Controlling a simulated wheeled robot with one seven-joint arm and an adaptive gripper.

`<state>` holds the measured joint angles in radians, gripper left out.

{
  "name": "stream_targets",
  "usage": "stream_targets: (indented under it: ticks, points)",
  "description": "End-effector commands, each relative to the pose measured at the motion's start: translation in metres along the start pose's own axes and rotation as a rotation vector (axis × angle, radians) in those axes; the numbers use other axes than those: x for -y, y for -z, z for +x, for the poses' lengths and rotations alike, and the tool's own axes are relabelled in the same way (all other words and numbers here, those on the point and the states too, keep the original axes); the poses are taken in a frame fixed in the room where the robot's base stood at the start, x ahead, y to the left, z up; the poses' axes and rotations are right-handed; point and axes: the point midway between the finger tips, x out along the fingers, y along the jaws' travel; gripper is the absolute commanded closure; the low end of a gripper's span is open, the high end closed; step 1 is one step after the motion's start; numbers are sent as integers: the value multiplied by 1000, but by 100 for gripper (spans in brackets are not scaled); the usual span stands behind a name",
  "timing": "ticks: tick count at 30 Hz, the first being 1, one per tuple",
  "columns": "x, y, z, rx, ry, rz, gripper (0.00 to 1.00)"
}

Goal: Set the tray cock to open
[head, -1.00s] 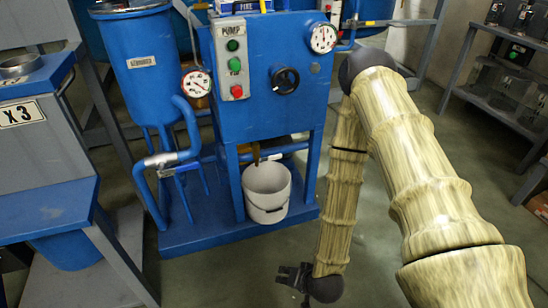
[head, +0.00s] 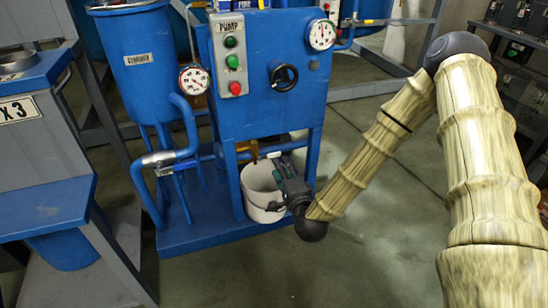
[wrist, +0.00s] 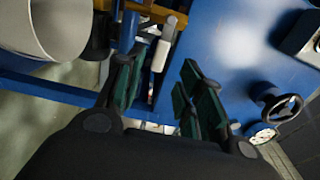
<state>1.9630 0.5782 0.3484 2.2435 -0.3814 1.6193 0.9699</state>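Under the blue cabinet, above the bucket, is a brass-coloured fitting (head: 253,150), which may be the tray cock. It also shows at the top of the wrist view (wrist: 152,11). A pale, short cylindrical handle (wrist: 163,50) lies near it in the wrist view; I cannot tell whether it belongs to the cock or how the cock is set. My gripper (head: 284,170) is in front of the cabinet's lower opening, over the bucket's right side. In the wrist view my gripper (wrist: 160,68) has its two dark green fingers apart, with the pale handle between and beyond their tips.
A white bucket (head: 258,191) stands on the blue base under the cabinet (head: 270,110). A black handwheel (head: 284,76), gauges and the pump button panel (head: 232,60) are on its front. A blue strainer vessel (head: 140,80) stands left. The floor (head: 370,260) in front is clear.

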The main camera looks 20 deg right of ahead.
Motion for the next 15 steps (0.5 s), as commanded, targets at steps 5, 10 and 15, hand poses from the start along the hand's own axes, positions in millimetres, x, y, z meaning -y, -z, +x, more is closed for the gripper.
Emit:
stream_targets:
  ticks: [5, 10, 15]
  points:
    - [-3, 0, 31, 0, 2, -2, 62]
    - [-3, 0, 54, 0, 1, -2, 62]
    - [-1, 0, 69, 1, 1, -1, 62]
